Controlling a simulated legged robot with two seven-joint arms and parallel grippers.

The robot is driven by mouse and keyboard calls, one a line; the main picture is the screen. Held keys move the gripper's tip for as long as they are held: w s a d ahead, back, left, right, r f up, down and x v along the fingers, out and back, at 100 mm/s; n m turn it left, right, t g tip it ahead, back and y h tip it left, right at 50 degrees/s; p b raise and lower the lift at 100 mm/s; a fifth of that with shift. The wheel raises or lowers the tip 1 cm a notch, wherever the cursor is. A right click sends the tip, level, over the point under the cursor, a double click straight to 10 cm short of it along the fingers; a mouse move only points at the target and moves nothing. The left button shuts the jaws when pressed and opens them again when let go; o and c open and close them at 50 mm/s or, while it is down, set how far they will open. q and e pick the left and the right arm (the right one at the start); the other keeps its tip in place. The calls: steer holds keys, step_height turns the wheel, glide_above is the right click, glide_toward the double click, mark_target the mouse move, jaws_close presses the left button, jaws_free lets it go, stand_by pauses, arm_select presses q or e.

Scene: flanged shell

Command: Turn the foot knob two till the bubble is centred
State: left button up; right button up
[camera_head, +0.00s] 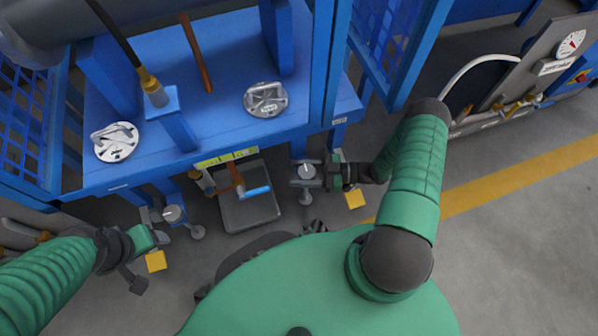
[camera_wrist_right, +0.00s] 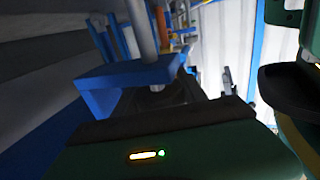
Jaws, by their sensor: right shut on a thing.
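The right foot knob (camera_head: 306,171) is a small pale round cap under the blue frame's front edge. My right gripper (camera_head: 307,172) reaches it from the right and is shut on it, one finger on each side. Another pale foot knob (camera_head: 173,213) is at the left, with my left gripper (camera_head: 166,219) close around or beside it; I cannot tell if the jaws touch it. No number on either knob is readable. The yellow-green level strip (camera_head: 227,157) is on the frame's front edge between them; its bubble is too small to place. The right wrist view does not clearly show the held knob.
A grey tray (camera_head: 236,216) with a blue-handled tool (camera_head: 253,192) lies between the feet. The blue frame (camera_head: 215,130) overhangs both feet. A blue plate (camera_wrist_right: 130,74) is close in the right wrist view.

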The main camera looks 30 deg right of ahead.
steer(key=o, duration=1.4)
steer(key=shift+c, duration=0.2)
steer(key=shift+d, duration=0.1)
steer(key=shift+s+d+r, duration=0.1)
steer(key=shift+s+d, duration=0.1)
steer(key=shift+d, duration=0.1)
steer(key=p+v, duration=0.4)
steer(key=v, duration=1.2)
steer(key=shift+d, duration=0.1)
